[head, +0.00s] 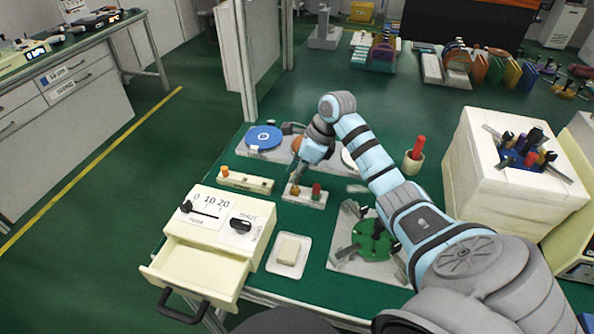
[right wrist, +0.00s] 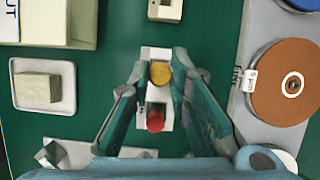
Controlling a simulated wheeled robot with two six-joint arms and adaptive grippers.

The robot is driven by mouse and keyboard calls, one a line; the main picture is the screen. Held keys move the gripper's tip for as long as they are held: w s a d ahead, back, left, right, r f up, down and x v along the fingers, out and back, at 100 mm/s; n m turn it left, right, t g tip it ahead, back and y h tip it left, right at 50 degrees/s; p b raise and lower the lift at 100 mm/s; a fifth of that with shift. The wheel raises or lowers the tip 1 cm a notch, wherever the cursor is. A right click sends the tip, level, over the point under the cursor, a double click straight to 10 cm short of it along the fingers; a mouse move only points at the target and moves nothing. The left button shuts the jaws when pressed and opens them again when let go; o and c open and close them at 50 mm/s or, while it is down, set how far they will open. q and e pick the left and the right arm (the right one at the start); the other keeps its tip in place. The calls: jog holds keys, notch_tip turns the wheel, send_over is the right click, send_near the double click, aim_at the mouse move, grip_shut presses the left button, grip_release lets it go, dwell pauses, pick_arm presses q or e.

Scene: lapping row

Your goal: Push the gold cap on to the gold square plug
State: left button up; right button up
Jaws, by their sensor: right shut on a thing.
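A white block (head: 303,197) stands on the green bench and carries a red round-topped piece (head: 316,190) at one end. My right gripper (head: 297,181) is over its other end, pointing down. In the right wrist view, my right gripper (right wrist: 160,72) is shut on the gold cap (right wrist: 160,74), which sits between the fingertips over the far end of the block (right wrist: 157,52). The red piece (right wrist: 155,121) is nearer the wrist. The gold square plug is hidden under the cap, and I cannot tell how far the cap is on it. My left gripper is out of view.
A cream rack (head: 245,182) with an orange piece stands to the left. A cream control box (head: 222,220) has its drawer open. A white dish (head: 280,265) holds a pale block. A blue disc (head: 263,138) lies behind; a brown disc (right wrist: 285,82) lies right of the gripper.

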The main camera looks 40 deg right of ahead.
jog(key=shift+f+b, duration=1)
jog(key=shift+f, duration=0.25)
jog(key=o, duration=0.8)
jog(key=shift+o, duration=0.2)
jog(key=shift+r, duration=0.15)
jog(key=v, duration=1.1)
jog(key=shift+s+r, duration=0.2)
jog(key=shift+r, duration=0.15)
jog(key=shift+d, duration=0.15)
